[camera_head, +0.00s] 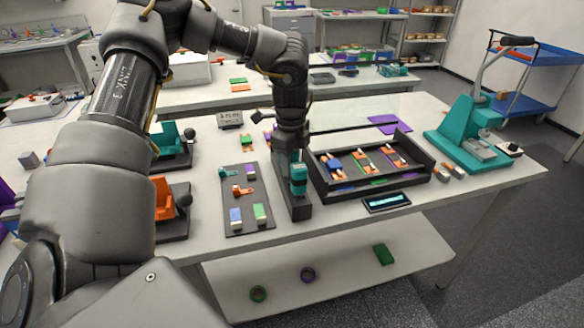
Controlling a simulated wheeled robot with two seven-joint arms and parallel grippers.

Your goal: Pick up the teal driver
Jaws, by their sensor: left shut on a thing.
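The teal driver (298,174) stands upright above a dark stand (299,208) on the white bench. My left arm comes in from the left and bends down over it. My left gripper (291,153) is shut on the driver's upper part from above. The fingers hide the top of the driver. I cannot tell whether its lower end is still inside the stand. My right gripper is not in view.
A dark tray (318,190) with colored parts stands close to the right of the stand. A dark mat (228,206) with small blocks lies to the left. A teal press (462,133) stands at the bench's right end. A small display (386,202) lies in front of the tray.

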